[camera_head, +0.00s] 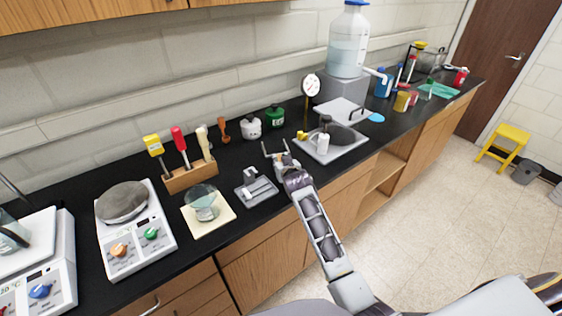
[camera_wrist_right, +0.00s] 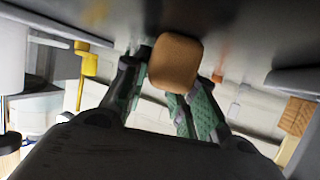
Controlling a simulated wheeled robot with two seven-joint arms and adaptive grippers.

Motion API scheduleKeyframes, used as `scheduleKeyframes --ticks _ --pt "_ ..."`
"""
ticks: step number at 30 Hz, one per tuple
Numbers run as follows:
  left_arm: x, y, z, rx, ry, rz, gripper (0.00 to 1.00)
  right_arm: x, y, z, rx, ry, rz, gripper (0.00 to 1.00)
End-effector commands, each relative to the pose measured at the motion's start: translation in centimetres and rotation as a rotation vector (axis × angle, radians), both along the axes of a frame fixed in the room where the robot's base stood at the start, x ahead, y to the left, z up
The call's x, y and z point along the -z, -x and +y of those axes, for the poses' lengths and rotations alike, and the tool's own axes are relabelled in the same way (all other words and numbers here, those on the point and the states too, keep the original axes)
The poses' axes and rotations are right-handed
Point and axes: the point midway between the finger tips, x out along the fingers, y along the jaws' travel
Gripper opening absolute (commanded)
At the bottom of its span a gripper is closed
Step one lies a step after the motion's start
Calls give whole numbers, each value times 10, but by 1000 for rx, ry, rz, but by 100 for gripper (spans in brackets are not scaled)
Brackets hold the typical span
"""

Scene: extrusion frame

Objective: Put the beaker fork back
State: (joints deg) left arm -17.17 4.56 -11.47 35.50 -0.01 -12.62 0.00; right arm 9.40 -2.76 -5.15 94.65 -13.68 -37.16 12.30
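My right gripper (camera_head: 283,160) is just above the black counter, left of the sink. It appears shut on the beaker fork (camera_head: 265,150), whose thin pale prongs stick out beyond the fingers. In the right wrist view a rounded brown handle end (camera_wrist_right: 175,62) sits between the green-padded fingers and hides part of them. A wooden holder block (camera_head: 190,176) stands to the left on the counter, with yellow, red and cream handled tools in it. My left gripper is not in view.
A grey tray (camera_head: 257,198) and a glass vessel on a pale yellow pad (camera_head: 212,227) lie left of my arm. White and green pots (camera_head: 251,128) stand behind it. The sink (camera_head: 333,152) is to the right. A hotplate (camera_head: 140,240) stands further left.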

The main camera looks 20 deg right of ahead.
Motion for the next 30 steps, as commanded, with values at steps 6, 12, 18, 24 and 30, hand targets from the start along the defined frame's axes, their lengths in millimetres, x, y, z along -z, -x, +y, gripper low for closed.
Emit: scheduleKeyframes --ticks 6,12,18,24,30 --pt "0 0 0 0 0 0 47 0 0 0 0 0 0 48" --pt "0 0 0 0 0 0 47 0 0 0 0 0 0 48" --pt "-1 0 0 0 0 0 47 -5 0 0 0 0 -1 48" --pt "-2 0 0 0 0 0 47 -14 5 0 0 0 0 48" --pt "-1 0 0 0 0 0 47 -20 20 1 0 0 0 48"
